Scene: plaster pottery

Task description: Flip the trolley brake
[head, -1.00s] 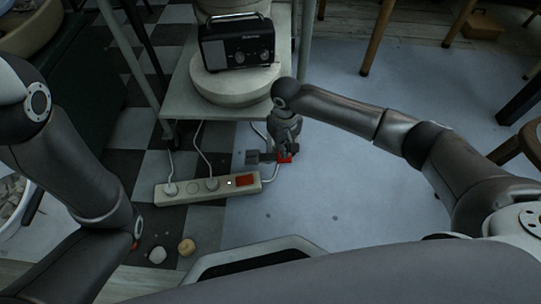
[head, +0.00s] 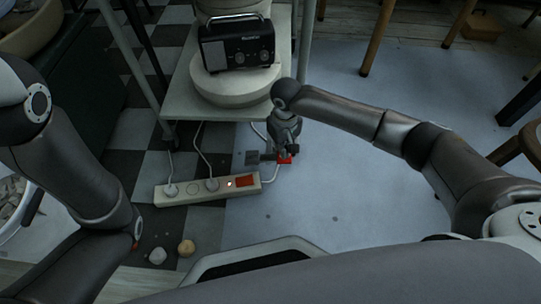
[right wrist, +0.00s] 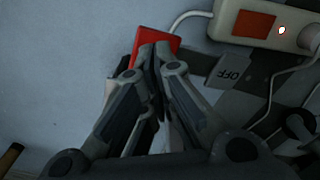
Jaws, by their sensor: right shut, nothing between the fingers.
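The trolley (head: 180,98) stands at upper centre in the head view, with a radio and round slabs on it. A red brake pedal (head: 286,160) is low by its near right leg. The pedal also shows in the right wrist view (right wrist: 160,40), beside a grey plate (right wrist: 232,75) marked OFF. My right gripper (head: 284,153) points down at the pedal. In the right wrist view its fingertips (right wrist: 151,62) are together, empty, and overlap the pedal's near edge; I cannot tell whether they touch it. My left arm shows, but its gripper is out of view.
A power strip (head: 207,188) with a red switch lies on the floor left of the pedal, with cables running up to the trolley. Two small lumps (head: 186,248) lie near my base. Pale floor to the right is clear up to the stool legs.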

